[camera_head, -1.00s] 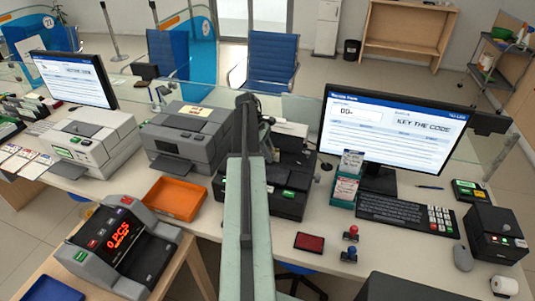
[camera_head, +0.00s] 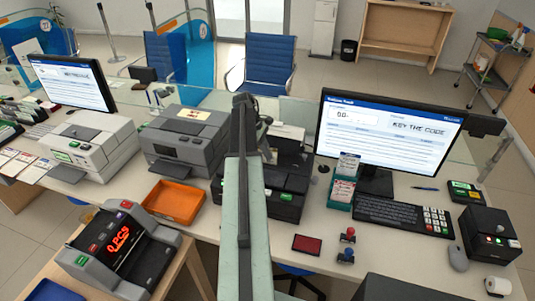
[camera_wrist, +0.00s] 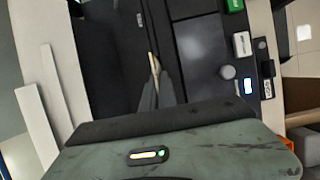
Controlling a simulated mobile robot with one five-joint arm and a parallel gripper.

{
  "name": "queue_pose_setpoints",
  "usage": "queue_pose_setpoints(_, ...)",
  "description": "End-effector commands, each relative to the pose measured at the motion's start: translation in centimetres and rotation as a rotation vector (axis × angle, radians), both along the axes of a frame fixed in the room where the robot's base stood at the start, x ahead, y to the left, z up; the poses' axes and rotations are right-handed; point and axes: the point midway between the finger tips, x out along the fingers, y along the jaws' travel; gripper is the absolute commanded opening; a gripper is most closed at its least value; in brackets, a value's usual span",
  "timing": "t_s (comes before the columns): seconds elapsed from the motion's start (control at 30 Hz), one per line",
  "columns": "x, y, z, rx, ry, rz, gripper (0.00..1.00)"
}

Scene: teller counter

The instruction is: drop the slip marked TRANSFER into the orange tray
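The orange tray (camera_head: 174,203) lies on the counter left of my arm, and it looks empty. An orange patch (camera_wrist: 290,143) at the lower right of the wrist view may be part of it. My gripper (camera_wrist: 156,80) shows in the wrist view with its dark fingers close together. A thin pale slip (camera_wrist: 153,62) stands edge-on between the fingertips, so its marking cannot be read. Dark equipment is behind the fingers. In the head view my arm hides the gripper. Other slips (camera_head: 343,190) stand in a teal holder, their print too small to read.
A grey printer (camera_head: 181,145) stands behind the tray, and a counting machine (camera_head: 120,250) stands in front of it. A black device (camera_head: 285,190) is beside my arm. A monitor (camera_head: 385,140), a keyboard (camera_head: 400,215), a red pad (camera_head: 307,244) and two stamps are to the right.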

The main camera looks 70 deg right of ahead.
Motion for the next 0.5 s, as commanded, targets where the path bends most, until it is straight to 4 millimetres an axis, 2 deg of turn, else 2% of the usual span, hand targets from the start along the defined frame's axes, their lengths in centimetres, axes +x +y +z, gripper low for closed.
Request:
queue_pose_setpoints(0.03,0.0,0.0,0.6,0.0,0.0,0.0,0.0)
queue_pose_setpoints(0.5,0.0,0.0,3.3,0.0,0.0,0.0,0.0)
